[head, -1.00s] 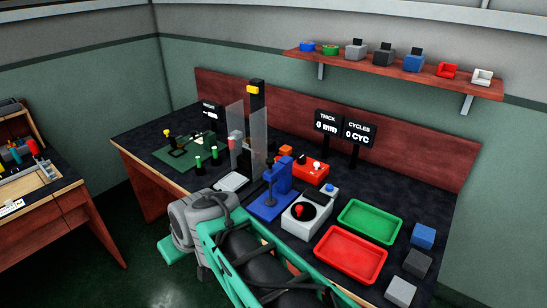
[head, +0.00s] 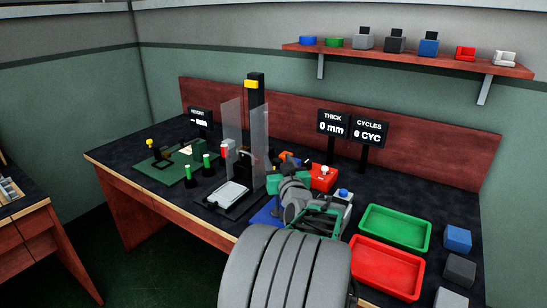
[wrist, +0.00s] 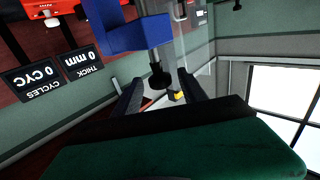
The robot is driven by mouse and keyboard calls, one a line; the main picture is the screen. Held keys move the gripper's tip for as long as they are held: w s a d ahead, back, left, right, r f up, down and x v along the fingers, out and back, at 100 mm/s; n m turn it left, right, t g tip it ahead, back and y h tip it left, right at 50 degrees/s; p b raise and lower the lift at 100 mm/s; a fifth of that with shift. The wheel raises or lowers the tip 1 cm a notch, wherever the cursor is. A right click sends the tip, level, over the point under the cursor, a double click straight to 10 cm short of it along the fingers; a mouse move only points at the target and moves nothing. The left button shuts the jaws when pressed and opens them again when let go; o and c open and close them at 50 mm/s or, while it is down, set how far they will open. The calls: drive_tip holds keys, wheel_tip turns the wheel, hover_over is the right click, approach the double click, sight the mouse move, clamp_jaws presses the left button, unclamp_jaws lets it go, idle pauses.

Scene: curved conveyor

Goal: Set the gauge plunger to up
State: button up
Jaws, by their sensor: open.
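The blue gauge (wrist: 138,36) shows upside down at the top of the wrist view. A black round knob (wrist: 158,80) on a grey rod, which looks like its plunger, hangs beside the blue block in that picture. My gripper (wrist: 160,98) is open, with one dark finger on each side of the knob; I cannot tell if either touches it. In the head view my arm covers most of the gauge, and only part of its blue base (head: 266,215) shows. The gripper fingers are hidden there. The THICK display (head: 332,124) reads 0 mm.
Clear upright panels (head: 258,135) and a black tower stand left of the gauge. A red box (head: 322,178) is behind my arm. A green tray (head: 428,229) and a red tray (head: 414,277) lie to the right, with several small blocks beyond.

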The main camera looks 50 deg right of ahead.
drive_tip(key=x, duration=0.3)
drive_tip(key=shift+w+d, duration=0.2)
drive_tip(key=shift+w, duration=0.1)
clamp_jaws()
idle(1.2)
